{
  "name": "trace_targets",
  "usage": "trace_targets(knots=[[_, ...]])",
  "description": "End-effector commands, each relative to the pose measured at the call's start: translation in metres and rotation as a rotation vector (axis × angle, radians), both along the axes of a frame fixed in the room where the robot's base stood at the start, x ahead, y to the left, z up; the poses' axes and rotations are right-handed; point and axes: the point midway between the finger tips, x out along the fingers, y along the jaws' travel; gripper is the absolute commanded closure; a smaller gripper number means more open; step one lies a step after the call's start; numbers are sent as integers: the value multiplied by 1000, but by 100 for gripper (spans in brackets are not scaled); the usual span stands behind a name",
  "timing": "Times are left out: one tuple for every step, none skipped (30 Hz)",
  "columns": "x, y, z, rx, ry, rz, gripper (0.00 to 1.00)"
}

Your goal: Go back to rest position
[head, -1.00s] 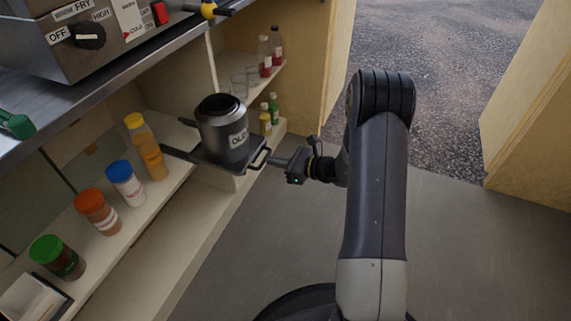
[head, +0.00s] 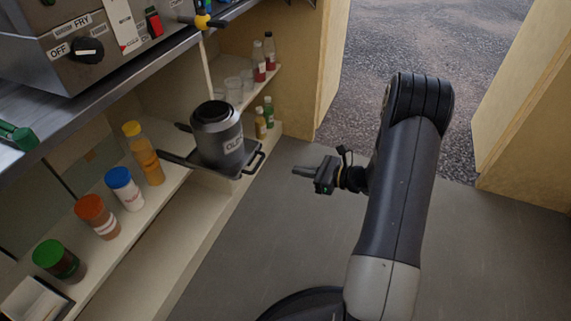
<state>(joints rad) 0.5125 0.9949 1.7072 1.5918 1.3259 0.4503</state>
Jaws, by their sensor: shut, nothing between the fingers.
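My gripper (head: 303,171) is shut and empty in the head view. It is held over the open floor, to the right of the shelves and clear of them. A dark metal pot (head: 216,138) with a partly readable label stands upright on a dark tray (head: 245,172) with a loop handle at its right end. A clear gap separates my gripper from that handle.
Several capped jars and bottles, such as the green-capped jar (head: 58,260) and yellow-capped bottle (head: 143,155), line the lower shelf at left. A fryer panel (head: 85,48) sits on the counter above. The grey floor (head: 270,235) is clear, with an open doorway beyond.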

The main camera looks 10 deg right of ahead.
Motion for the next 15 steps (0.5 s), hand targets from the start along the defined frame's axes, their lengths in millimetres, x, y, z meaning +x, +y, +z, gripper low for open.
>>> trace_targets(knots=[[-5, -7, 4, 2, 1, -4, 100], [-8, -11, 5, 1, 2, -4, 100], [-10, -15, 5, 1, 1, -3, 100], [-12, -17, 6, 1, 1, -2, 100], [-14, -19, 6, 1, 1, -2, 100], [-16, -21, 6, 0, 1, -1, 100], [-17, -22, 6, 1, 1, 0, 100], [-18, -23, 6, 1, 1, 0, 100], [-18, -24, 7, 1, 0, 0, 100], [-19, -25, 6, 1, 0, 0, 100], [-19, -25, 6, 2, 0, 1, 100], [-19, -25, 6, 2, 0, 1, 100], [-19, -25, 6, 1, 0, 1, 100], [-19, -25, 6, 1, 0, 1, 100], [-19, -25, 6, 1, 0, 1, 100]])
